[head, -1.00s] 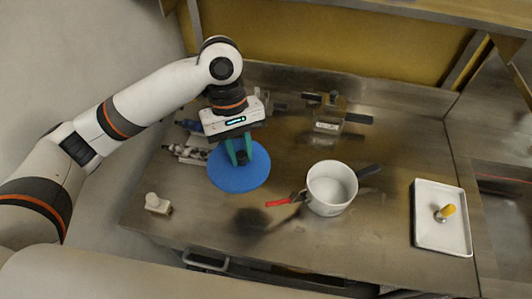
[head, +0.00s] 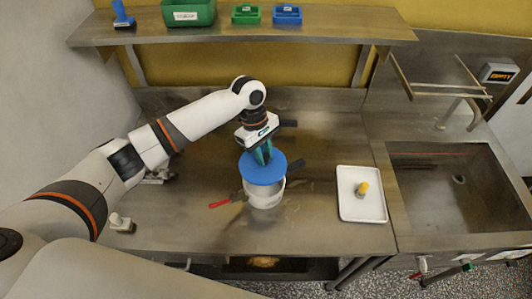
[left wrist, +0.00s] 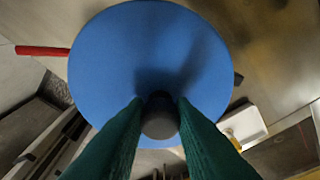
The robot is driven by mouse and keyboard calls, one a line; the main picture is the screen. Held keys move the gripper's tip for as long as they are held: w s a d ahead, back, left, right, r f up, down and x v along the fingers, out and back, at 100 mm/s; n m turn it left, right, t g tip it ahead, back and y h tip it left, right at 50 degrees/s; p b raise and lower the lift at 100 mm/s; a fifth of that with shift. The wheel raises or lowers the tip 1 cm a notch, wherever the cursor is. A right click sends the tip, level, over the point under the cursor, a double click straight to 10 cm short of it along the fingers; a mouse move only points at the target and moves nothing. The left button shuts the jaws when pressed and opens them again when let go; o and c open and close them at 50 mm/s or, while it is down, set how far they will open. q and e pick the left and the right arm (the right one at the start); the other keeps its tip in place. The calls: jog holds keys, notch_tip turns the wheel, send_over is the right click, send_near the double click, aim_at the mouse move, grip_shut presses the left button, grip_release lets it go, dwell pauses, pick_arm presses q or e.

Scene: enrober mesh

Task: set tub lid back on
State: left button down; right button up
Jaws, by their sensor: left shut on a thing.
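The round blue lid (head: 260,171) is in the head view, over the white tub (head: 266,196), and covers most of its opening. Whether the lid rests on the rim or hovers just above it, I cannot tell. My left gripper (head: 262,157) is shut on the lid's dark knob. In the left wrist view the blue lid (left wrist: 140,50) fills the middle, with the dark knob (left wrist: 160,118) between the green fingers of my left gripper (left wrist: 160,105). The tub is hidden under the lid there. My right gripper is not in view.
A red-handled tool (head: 220,204) lies left of the tub, and a dark handle (head: 296,166) sticks out at its right. A white tray (head: 350,212) with a yellow-handled tool (head: 362,188) stands right. A sink (head: 440,190) is farther right. The front counter is clear.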

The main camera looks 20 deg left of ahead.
pick_arm(q)
jog(key=shift+s+d+f, duration=0.1)
jog(key=shift+d+f, duration=0.1)
jog(key=shift+f, duration=0.8)
jog(key=shift+a+f, duration=0.1)
jog(key=shift+f, duration=0.6)
jog(key=shift+f+b, duration=0.4)
jog(key=shift+f, duration=1)
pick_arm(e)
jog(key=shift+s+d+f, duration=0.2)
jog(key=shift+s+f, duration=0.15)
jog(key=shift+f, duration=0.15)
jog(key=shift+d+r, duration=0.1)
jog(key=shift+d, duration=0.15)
pick_arm(q)
jog(key=shift+p, duration=0.4)
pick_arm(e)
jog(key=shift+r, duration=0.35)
